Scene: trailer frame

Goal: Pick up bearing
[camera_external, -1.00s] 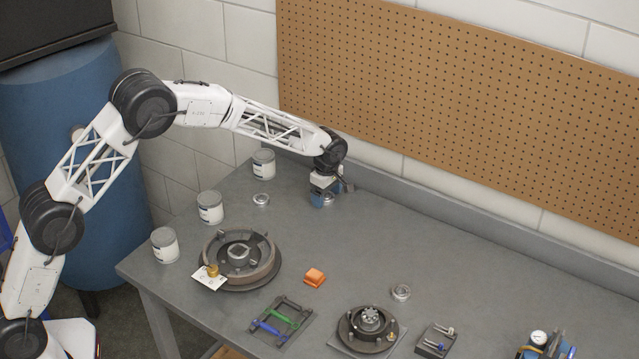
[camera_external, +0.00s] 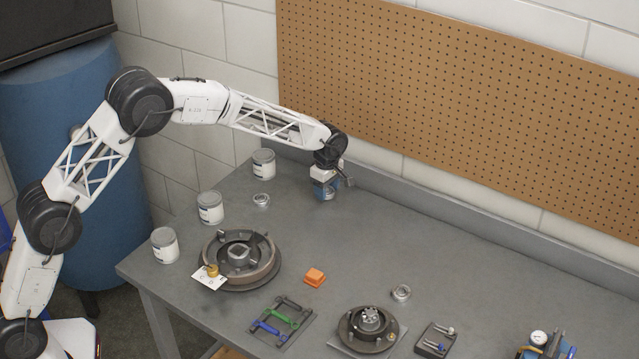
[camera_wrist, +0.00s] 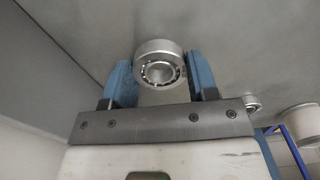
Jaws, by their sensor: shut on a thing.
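My gripper (camera_external: 326,190) is near the back edge of the bench, just in front of the back wall. In the wrist view my gripper (camera_wrist: 160,75) has its two blue fingers on either side of a silver ring-shaped bearing (camera_wrist: 158,50), shut on it. The external view hardly shows this bearing, hidden by the fingers. A second silver bearing (camera_external: 261,199) lies on the bench to the left of my gripper. Another bearing (camera_external: 401,292) lies towards the front right, near the small hub.
Several white cans (camera_external: 210,208) stand along the left of the grey bench (camera_external: 420,240). A large drum hub (camera_external: 240,270), an orange block (camera_external: 314,277), a tool tray (camera_external: 283,320) and a small hub (camera_external: 368,330) sit in front. The bench's back lip (camera_external: 450,213) is close behind my gripper.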

